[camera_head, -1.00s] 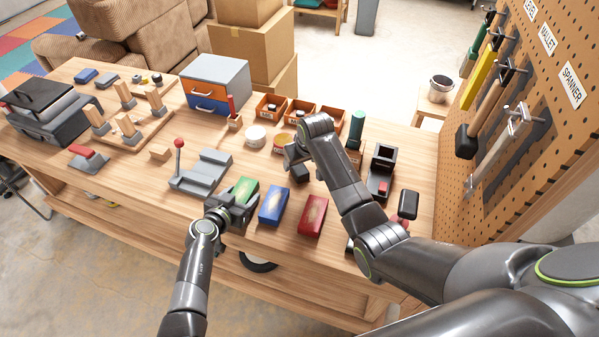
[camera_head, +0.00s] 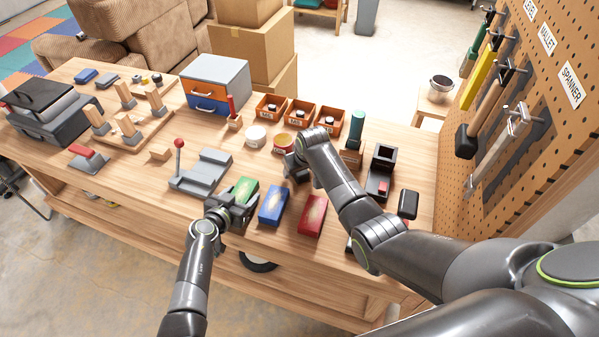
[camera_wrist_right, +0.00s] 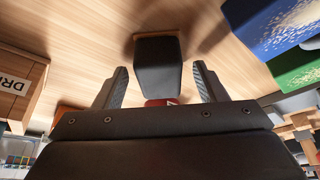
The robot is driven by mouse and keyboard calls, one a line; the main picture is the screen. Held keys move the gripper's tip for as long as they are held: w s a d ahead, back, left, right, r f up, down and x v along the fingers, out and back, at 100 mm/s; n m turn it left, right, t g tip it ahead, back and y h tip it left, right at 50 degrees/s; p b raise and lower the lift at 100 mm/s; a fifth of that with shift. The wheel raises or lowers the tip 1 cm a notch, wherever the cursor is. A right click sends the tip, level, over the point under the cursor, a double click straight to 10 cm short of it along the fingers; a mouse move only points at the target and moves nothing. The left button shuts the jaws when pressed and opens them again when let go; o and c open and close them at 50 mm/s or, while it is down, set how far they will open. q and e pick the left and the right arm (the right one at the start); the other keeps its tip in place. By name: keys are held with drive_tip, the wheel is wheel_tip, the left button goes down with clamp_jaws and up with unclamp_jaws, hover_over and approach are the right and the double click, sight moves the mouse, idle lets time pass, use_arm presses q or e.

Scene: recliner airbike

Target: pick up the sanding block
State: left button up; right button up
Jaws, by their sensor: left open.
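A dark block with a brown edge (camera_wrist_right: 158,68), which looks like the sanding block, lies on the wooden bench in the right wrist view. My right gripper (camera_wrist_right: 160,88) is open, with one finger on each side of the block's near end. In the head view my right gripper (camera_head: 296,172) is low over the bench and largely hides the block. My left gripper (camera_head: 232,212) is open at the near end of a green box (camera_head: 245,188).
A blue box (camera_head: 273,204) and a red box (camera_head: 313,215) lie right of the green one. Labelled orange bins (camera_head: 300,117), a tin (camera_head: 282,143) and a white tub (camera_head: 256,136) stand behind. A black holder (camera_head: 381,172) is at right. A grey vise-like tool (camera_head: 203,172) stands left.

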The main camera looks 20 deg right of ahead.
drive_tip(key=c, duration=1.1)
wheel_tip(320, 180, up, 10)
drive_tip(key=shift+r, duration=0.1)
drive_tip(key=shift+c, duration=0.2)
